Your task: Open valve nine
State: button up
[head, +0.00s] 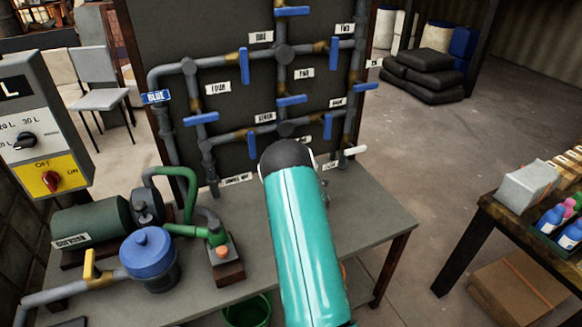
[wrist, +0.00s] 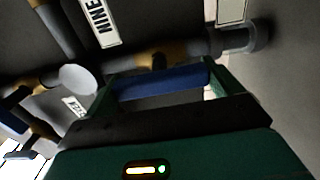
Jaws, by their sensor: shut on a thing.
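In the wrist view the label NINE (wrist: 98,18) sits beside a grey pipe with a brass valve body (wrist: 158,61). The blue handle of valve nine (wrist: 160,83) lies between the green fingers of my gripper (wrist: 161,76), one at each end of it. My gripper is shut on this handle. The handle runs roughly along the pipe in this view. In the head view my teal arm hides the gripper and this handle, at the lower part of the dark pipe board (head: 215,105).
Other blue handles, such as the one by FOUR (head: 201,118) and one at right (head: 353,87), stick out around the arm. A blue-lidded pump strainer (head: 148,250) and green motor (head: 90,222) stand on the bench (head: 355,225) at left.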

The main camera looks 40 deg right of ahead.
jog(key=shift+s+d, duration=0.1)
jog(key=shift+s, duration=0.05)
jog(key=o, duration=0.7)
jog(key=v, duration=1.3)
jog(key=shift+s+a, duration=0.2)
jog(key=shift+s, duration=0.15)
